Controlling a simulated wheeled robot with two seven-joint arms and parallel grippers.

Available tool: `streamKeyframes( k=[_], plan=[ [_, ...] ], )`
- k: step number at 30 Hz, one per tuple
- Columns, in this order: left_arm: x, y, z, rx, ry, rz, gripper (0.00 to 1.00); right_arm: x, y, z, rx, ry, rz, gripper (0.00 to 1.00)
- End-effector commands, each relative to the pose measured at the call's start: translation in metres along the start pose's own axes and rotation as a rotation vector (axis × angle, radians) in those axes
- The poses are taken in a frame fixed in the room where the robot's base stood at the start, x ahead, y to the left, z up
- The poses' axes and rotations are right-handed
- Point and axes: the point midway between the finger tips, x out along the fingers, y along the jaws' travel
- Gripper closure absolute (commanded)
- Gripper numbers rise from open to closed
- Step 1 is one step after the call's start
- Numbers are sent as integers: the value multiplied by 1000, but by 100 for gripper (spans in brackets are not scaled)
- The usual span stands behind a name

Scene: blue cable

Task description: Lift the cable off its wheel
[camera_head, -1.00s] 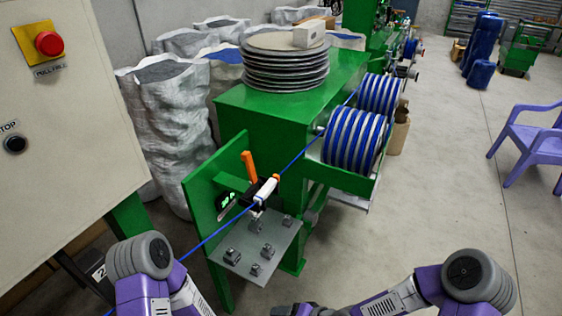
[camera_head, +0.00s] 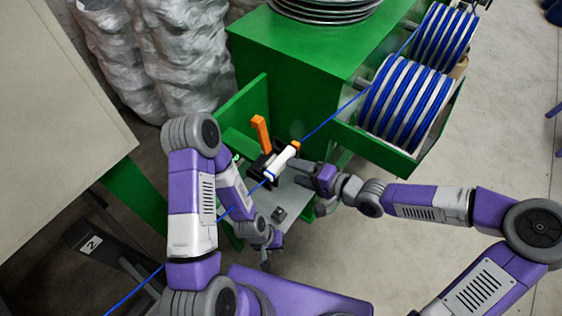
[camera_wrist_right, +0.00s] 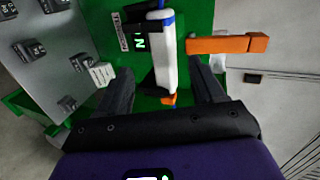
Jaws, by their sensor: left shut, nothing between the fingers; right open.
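The blue cable (camera_head: 335,116) runs from the lower left, along a white cylindrical piece with an orange end (camera_head: 283,161), to the blue-wound drums (camera_head: 403,108). An orange lever (camera_head: 261,134) stands upright beside the white piece. My right gripper (camera_head: 293,167) is open and close to the white piece. In the right wrist view, the white piece (camera_wrist_right: 161,68) shows between the directions of the open fingers (camera_wrist_right: 163,92); I cannot tell whether they touch it. My left gripper (camera_head: 266,258) is shut and empty, below the cable by the small metal plate. I cannot make out a separate small cable wheel.
A green machine cabinet (camera_head: 300,65) stands behind, with stacked metal discs (camera_head: 322,8) on top. A grey plate (camera_head: 291,200) with small dark blocks lies under the white piece.

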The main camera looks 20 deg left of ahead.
Motion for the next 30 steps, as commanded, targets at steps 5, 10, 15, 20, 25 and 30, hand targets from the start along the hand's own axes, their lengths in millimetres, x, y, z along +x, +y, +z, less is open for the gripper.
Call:
streamKeyframes(
  k=[5, 10, 15, 20, 25, 30],
  plan=[
    [13, -4, -1, 1, 1, 0, 100, 20, -3, -1, -5, -2, -2, 32],
    [24, -8, -2, 1, 1, 0, 100, 41, -6, -2, -3, -3, -1, 32],
    [27, -10, -2, 1, 1, 0, 100, 50, -7, -2, -1, 0, 0, 32],
    [26, -10, -2, 1, 1, 0, 100, 51, -8, -3, 0, 0, 0, 32],
    [26, -10, -2, 1, 1, 0, 100, 50, -8, -3, 0, 0, 0, 46],
    [26, -10, -2, 1, 1, 0, 100, 50, -8, -2, 0, 0, 0, 72]
  ],
)
